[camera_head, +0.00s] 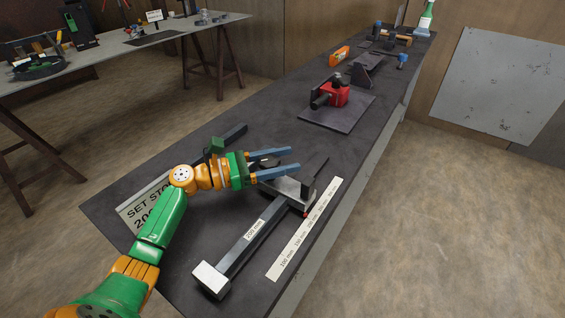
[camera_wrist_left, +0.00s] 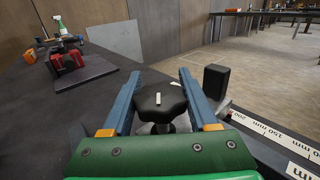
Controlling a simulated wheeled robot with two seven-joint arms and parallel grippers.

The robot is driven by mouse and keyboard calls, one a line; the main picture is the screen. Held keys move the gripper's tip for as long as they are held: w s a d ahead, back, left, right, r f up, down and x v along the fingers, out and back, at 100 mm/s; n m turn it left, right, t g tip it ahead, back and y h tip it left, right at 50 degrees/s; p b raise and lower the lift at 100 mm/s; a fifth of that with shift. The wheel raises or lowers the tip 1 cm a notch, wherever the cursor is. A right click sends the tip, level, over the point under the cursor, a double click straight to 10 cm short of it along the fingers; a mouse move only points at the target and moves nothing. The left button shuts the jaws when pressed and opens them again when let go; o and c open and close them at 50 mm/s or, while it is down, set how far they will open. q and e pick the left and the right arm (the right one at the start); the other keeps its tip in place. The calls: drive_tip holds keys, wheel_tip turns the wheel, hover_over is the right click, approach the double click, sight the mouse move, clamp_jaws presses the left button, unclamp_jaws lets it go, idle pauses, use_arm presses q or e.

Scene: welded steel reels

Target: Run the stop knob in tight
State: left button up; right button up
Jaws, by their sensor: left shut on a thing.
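The stop knob (camera_wrist_left: 160,102) is a black lobed knob with a small pale mark on top, between the blue fingers of my left gripper (camera_wrist_left: 160,80) in the left wrist view. My left gripper is shut on it. In the head view the left gripper (camera_head: 292,160) reaches over the stop's grey body (camera_head: 290,190), and the knob is mostly hidden by the fingers. The stop has a dark upright block (camera_head: 309,188) and sits at the far part of a dark bar (camera_head: 247,242). The bar carries a "200 mm" label. My right gripper is not in view.
A white scale strip (camera_head: 305,230) with mm marks lies right of the bar. A pale end block (camera_head: 211,279) is at its near end. A "SET STOP" sign (camera_head: 143,208) is partly behind my arm. A red clamp (camera_head: 333,93) stands on a plate farther back.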

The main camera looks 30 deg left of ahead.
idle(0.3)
use_arm(q)
drive_tip(key=o, duration=1.4)
drive_tip(key=s+d+r+p, duration=0.1)
drive_tip(key=s+d+r, duration=0.1)
drive_tip(key=s+r, duration=0.2)
drive_tip(key=s+d+r+p, duration=0.1)
drive_tip(key=s+r, duration=0.3)
drive_tip(key=s+d+r+p, duration=0.1)
drive_tip(key=s+d+r, duration=0.1)
drive_tip(key=s+r, duration=0.3)
drive_tip(key=shift+d+p, duration=0.3)
